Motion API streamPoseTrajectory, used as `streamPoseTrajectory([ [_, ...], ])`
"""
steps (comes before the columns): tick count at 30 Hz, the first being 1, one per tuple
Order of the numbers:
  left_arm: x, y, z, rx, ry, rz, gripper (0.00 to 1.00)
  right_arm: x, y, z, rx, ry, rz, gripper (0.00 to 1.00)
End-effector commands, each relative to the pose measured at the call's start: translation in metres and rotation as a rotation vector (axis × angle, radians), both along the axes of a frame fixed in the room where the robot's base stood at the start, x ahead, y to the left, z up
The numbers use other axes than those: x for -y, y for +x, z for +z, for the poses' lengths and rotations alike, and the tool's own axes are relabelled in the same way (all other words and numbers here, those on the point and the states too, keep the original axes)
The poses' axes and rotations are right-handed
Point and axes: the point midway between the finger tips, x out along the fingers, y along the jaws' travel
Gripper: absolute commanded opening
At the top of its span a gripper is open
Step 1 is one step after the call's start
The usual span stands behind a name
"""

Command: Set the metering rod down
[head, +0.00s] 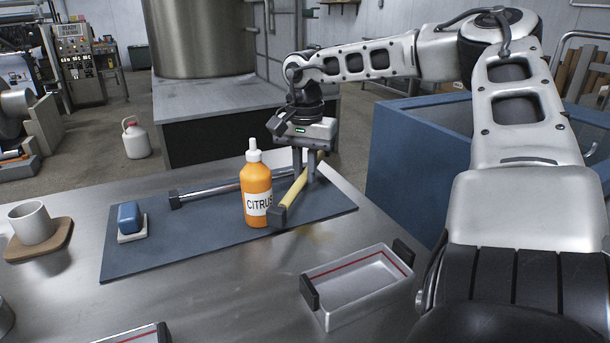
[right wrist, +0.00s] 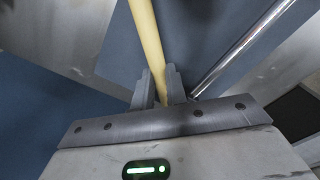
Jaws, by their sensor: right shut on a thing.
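The metering rod, pale yellow with a dark end block (head: 292,193), is between the fingers of my right gripper (head: 305,172). The gripper is shut on it, pointing down over the right part of the blue-grey mat (head: 150,252). The rod slants toward the mat's front edge, just right of the orange CITRUS bottle (head: 257,190). I cannot tell whether it touches the mat. In the right wrist view the rod (right wrist: 148,38) runs up from between the fingertips (right wrist: 162,85). A second, chrome rod (head: 212,190) lies on the mat behind the bottle. My left gripper is out of view.
A blue block on a white pad (head: 130,221) sits at the mat's left. A white cup (head: 32,222) stands on a wooden coaster (head: 40,248). A metal tray with dark handles (head: 357,285) is at front right. A blue bin (head: 412,150) stands beyond the table's right edge.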

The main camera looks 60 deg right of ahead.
Motion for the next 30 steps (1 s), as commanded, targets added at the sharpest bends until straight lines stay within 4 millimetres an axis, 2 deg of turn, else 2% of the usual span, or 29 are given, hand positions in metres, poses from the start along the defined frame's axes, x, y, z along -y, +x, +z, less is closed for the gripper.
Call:
streamPoseTrajectory([
  [3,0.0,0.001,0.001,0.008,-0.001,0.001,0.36,-0.001,-0.001,-0.021,-0.005,0.002,0.0,0.0],
  [5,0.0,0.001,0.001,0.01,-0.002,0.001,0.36,-0.001,-0.001,-0.027,-0.004,0.002,0.0,0.0],
  [19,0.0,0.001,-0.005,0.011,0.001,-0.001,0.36,-0.001,-0.001,-0.035,-0.001,0.001,0.0,0.0],
  [20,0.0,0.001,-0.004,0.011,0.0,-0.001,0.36,-0.001,-0.001,-0.036,-0.002,0.002,0.0,0.17],
  [22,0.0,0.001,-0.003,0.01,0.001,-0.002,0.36,-0.001,-0.001,-0.034,-0.002,0.002,0.0,0.36],
  [30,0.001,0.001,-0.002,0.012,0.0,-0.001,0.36,-0.001,-0.001,-0.034,-0.002,0.001,0.0,0.36],
])
